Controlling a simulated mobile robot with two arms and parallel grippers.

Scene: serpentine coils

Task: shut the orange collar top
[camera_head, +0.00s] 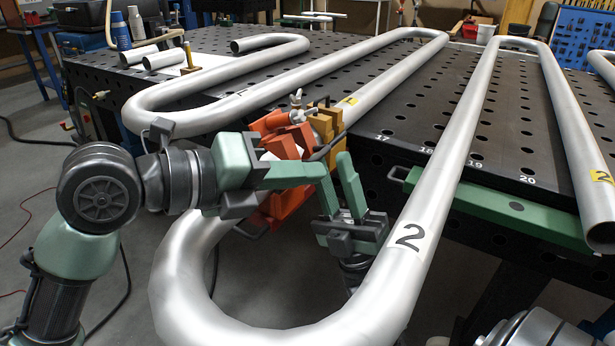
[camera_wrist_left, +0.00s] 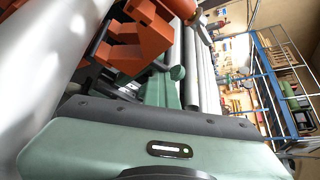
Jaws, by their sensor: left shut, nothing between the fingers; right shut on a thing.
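The orange collar (camera_head: 284,146) sits at the pipe joint left of centre in the head view. Its upper orange part (camera_head: 268,122) is raised and tilted, with white and silver fittings beside it. Its lower part (camera_head: 283,207) shows below my left gripper (camera_head: 322,170), which is shut and empty across the collar's front. Orange parts (camera_wrist_left: 130,45) also show in the left wrist view. My right gripper (camera_head: 338,172) points up beside the left fingertips and is shut on the ochre collar (camera_head: 329,128), just right of the orange one. The left fingers partly hide this contact and the orange collar's middle.
A large silver pipe bend marked 2 (camera_head: 410,237) curves in front of and below both grippers. More pipe coils lie across the black perforated table (camera_head: 420,118). A green bar (camera_head: 500,205) runs along its front edge.

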